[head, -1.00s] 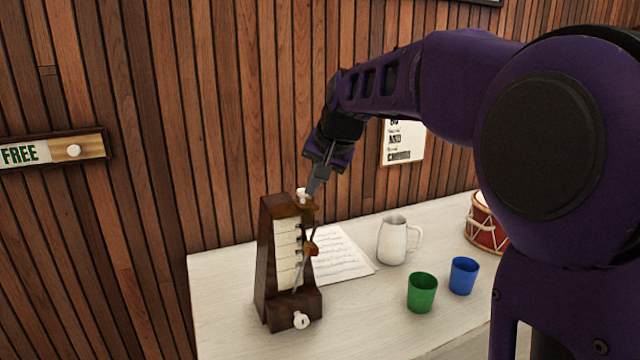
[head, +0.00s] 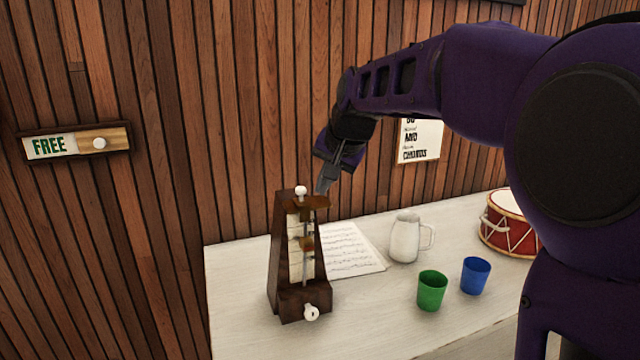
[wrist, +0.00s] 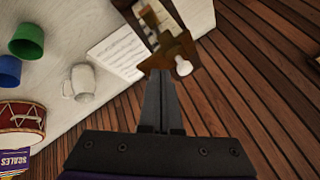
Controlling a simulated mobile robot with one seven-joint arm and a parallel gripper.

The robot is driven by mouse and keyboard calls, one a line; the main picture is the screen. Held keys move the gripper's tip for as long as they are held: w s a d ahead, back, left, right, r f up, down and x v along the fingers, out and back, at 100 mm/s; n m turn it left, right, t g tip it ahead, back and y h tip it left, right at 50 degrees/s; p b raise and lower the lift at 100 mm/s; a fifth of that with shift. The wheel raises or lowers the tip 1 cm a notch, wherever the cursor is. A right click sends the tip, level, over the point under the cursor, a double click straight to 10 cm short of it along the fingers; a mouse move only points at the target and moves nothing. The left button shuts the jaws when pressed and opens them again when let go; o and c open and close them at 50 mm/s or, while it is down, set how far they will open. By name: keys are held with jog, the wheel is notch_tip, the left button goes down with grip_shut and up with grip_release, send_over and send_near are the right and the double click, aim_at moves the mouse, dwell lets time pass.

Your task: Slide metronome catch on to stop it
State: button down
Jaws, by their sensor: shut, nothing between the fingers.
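The dark wooden metronome (head: 283,262) stands upright on the white table. Its pendulum (head: 305,262) with a brown weight (head: 305,243) is close to vertical in front of the pale scale. A brown catch piece (head: 316,202) juts out at the top right, below a white knob (head: 301,191). In the wrist view the catch (wrist: 172,54) and knob (wrist: 183,68) lie just beyond my fingertips. My gripper (head: 322,188) is shut and empty, just right of the metronome's top; I cannot tell whether it touches the catch. A white winding key (head: 311,313) sits low on the front.
Sheet music (head: 355,252) lies behind the metronome. A white mug (head: 405,238), green cup (head: 432,290), blue cup (head: 475,275) and red drum (head: 508,222) stand to the right. A FREE slider sign (head: 75,143) hangs on the slatted wood wall, left.

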jog(key=p+v, duration=0.1)
jog(key=v, duration=0.9)
jog(key=shift+s+d, duration=0.2)
jog(key=shift+d, duration=0.3)
